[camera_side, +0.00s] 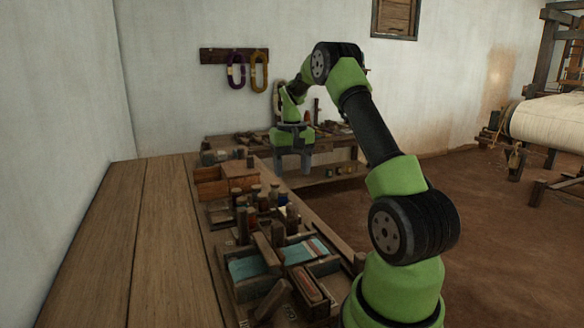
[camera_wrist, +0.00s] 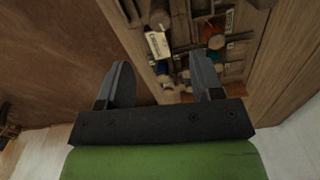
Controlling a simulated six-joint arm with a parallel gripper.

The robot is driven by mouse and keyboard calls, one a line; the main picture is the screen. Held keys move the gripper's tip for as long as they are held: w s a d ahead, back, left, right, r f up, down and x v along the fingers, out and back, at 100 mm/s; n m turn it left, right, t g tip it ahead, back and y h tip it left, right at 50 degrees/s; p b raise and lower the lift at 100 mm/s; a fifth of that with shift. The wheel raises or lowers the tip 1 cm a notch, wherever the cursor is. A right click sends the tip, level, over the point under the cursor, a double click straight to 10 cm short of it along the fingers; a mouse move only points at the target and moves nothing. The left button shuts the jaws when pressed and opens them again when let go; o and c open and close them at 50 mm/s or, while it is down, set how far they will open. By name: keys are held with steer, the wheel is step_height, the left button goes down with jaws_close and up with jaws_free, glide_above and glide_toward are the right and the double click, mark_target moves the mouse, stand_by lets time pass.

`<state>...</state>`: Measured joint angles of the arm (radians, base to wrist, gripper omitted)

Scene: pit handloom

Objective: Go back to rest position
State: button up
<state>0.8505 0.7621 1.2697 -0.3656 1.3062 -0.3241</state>
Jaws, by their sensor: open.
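My gripper (camera_side: 293,163) is raised in the side view, out over the right edge of the long wooden bench (camera_side: 165,240), with its fingers pointing down. In the wrist view my gripper (camera_wrist: 165,85) shows two grey fingers spread wide apart, with nothing held between them. Several spools and small wooden pieces (camera_wrist: 185,45) lie below and beyond the fingers, apart from them. The rest position itself is not marked in either view.
A tray of woven cloth (camera_side: 252,265), several spools and a wooden box (camera_side: 212,184) crowd the bench's right side. The bench's left side is bare. A low back table (camera_side: 335,172) stands behind; a loom (camera_side: 550,120) stands far right.

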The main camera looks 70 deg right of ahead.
stand_by(0.3)
steer(key=w+a+r+n+t, duration=0.1)
steer(key=a+r+n+t, duration=0.1)
steer(key=a+r, duration=0.55)
steer(key=a+r+n+t, duration=0.1)
steer(key=a+r, duration=0.3)
steer(key=a, duration=0.6)
steer(key=s+a+r+n+t+y, duration=0.1)
steer(key=s+a+n+t+y, duration=0.1)
steer(key=s+a, duration=1)
steer(key=shift+s+a+n+t, duration=0.15)
steer(key=shift+a+n+t, duration=0.45)
steer(key=shift+a+t, duration=0.55)
steer(key=shift+r, duration=0.1)
